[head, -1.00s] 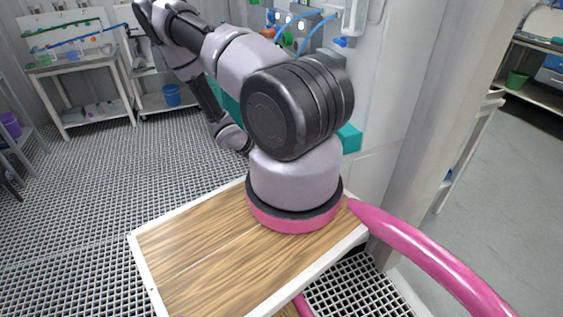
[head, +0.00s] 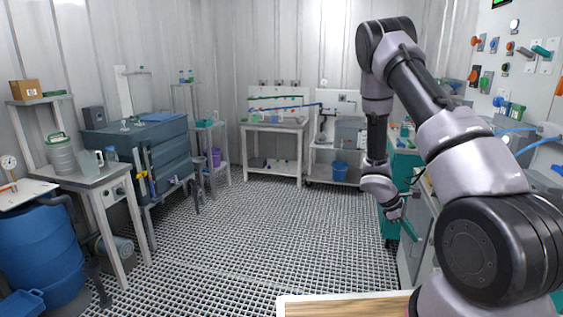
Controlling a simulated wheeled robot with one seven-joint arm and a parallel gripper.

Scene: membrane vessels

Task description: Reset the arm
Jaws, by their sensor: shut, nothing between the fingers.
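My arm rises on the right of the head view, bends at a high elbow, and its forearm hangs down to the wrist. My gripper (head: 402,219) is at the lower end, small and dark, low beside the teal and grey cabinets (head: 420,238) on the right. It is shut, and nothing shows in it. Its fingertips are small and hard to make out against the cabinets; I cannot tell whether they touch anything.
A grated floor (head: 270,230) lies open in the middle. A white bench (head: 275,127) and a cart with a blue bucket (head: 340,170) stand at the back. Blue cabinets (head: 150,155), a side table (head: 90,178) and a blue barrel (head: 40,255) line the left.

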